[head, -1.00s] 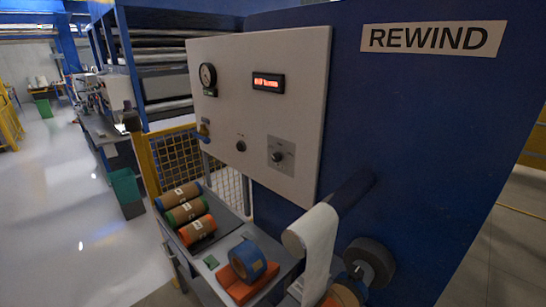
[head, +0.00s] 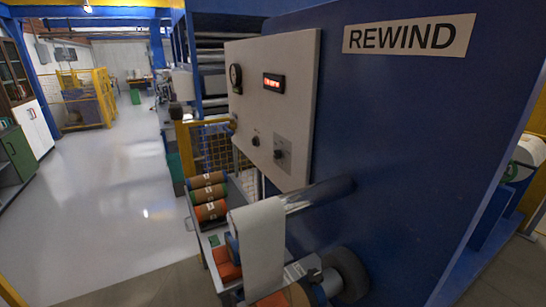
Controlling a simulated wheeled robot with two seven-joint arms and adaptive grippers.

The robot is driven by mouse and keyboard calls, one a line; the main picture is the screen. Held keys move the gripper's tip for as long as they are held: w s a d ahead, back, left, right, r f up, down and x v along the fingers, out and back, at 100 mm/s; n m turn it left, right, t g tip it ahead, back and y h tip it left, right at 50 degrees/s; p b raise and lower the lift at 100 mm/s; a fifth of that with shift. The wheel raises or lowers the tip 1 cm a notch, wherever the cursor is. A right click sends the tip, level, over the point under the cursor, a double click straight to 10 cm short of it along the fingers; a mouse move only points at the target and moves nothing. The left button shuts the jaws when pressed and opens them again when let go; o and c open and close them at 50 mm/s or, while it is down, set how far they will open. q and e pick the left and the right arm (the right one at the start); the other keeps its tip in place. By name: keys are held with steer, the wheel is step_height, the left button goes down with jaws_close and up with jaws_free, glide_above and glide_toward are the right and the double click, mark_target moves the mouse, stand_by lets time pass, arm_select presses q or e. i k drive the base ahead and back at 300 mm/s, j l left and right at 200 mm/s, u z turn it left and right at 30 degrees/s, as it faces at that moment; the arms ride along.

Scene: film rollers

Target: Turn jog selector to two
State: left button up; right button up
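A pale control panel (head: 302,92) is fixed to the side of the blue machine and shows at a slant. A knob on a small grey plate (head: 281,153) sits low on its right side. A smaller dark knob (head: 255,140) is to the left of it. I cannot read any labels, the knob positions, or which knob is the jog selector. A round gauge (head: 236,77) and a red-lit display (head: 274,83) are above. Neither of my grippers is in view.
A roller with a white web (head: 258,245) juts out below the panel. A cart with several coloured rolls (head: 208,194) stands below and left of it. The blue machine wall (head: 420,140) bears a REWIND sign (head: 408,36). The floor (head: 110,170) at left is open.

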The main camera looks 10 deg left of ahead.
mark_target(278, 154)
steer(key=l+u, duration=0.3)
steer(key=l, duration=0.15)
steer(key=k+l+u, duration=0.3)
steer(key=l, duration=0.15)
steer(key=l+u, duration=0.3)
steer(key=l, duration=0.15)
steer(key=k+j, duration=0.05)
